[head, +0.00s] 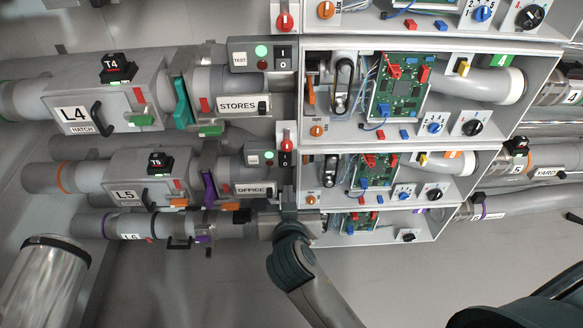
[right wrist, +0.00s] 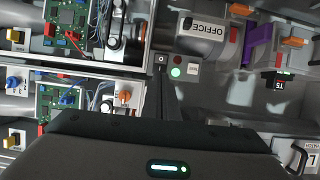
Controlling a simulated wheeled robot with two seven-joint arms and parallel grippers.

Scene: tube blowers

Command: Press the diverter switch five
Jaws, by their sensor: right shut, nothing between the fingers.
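The L5 row has a small grey panel with a black rocker switch (head: 285,159), a green lamp (head: 269,155) and a TEST label. The rocker switch (right wrist: 160,59) also shows in the right wrist view, with a red and a green lamp beside it. I see no label that names it a diverter switch. My right gripper (head: 288,205) is below this panel in the head view, its fingers pointing up toward it. In the right wrist view its dark shut fingers (right wrist: 160,80) end close to the rocker; I cannot tell whether they touch. My left gripper is not in view.
Open boxes with circuit boards (head: 372,172) and knobs stand to the right. The L4 row's panel (head: 260,54) is above. The floor below is clear.

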